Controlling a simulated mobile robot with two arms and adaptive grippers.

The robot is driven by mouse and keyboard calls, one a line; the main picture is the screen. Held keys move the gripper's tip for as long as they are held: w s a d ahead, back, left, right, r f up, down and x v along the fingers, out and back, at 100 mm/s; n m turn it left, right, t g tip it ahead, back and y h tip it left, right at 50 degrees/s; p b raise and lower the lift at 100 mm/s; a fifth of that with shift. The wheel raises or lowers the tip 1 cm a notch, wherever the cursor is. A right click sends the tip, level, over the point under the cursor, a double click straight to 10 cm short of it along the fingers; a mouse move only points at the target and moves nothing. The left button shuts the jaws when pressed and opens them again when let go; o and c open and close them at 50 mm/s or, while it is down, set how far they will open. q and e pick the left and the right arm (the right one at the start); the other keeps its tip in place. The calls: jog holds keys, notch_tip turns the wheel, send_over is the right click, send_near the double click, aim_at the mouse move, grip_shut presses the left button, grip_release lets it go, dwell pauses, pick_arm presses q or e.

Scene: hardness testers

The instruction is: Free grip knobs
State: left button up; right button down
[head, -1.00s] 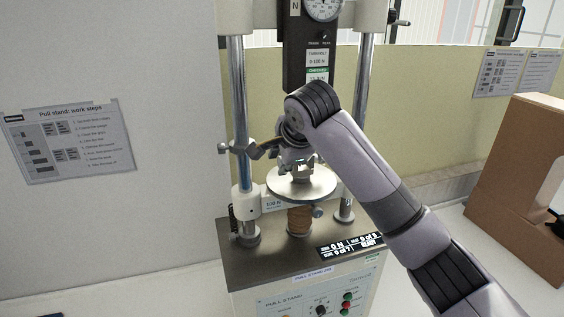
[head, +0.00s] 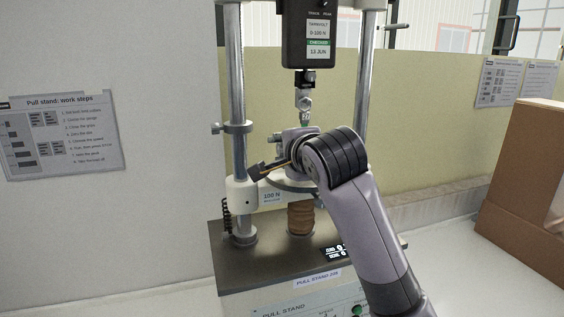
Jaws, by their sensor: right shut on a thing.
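My right gripper (head: 270,168) is at the lower grip of the pull stand, just above its round plate (head: 278,187). It is shut on what seems to be a knob of the lower grip, but my wrist hides most of the contact. The metal upper grip (head: 304,101) hangs from the dark force gauge (head: 306,45) above my wrist, apart from it. I cannot make out its knob clearly. My left gripper is not in view.
Two steel columns (head: 237,80) flank the grips, with a clamp collar (head: 232,128) on the left one. The stand's base (head: 228,262) carries a small display (head: 333,252). A brown box (head: 520,190) stands at the right. Bench on the left is clear.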

jog(key=shift+f, duration=0.1)
dwell(0.4)
jog(key=c, duration=1.3)
grip_release()
jog(key=shift+s, duration=0.15)
jog(key=v, duration=1.2)
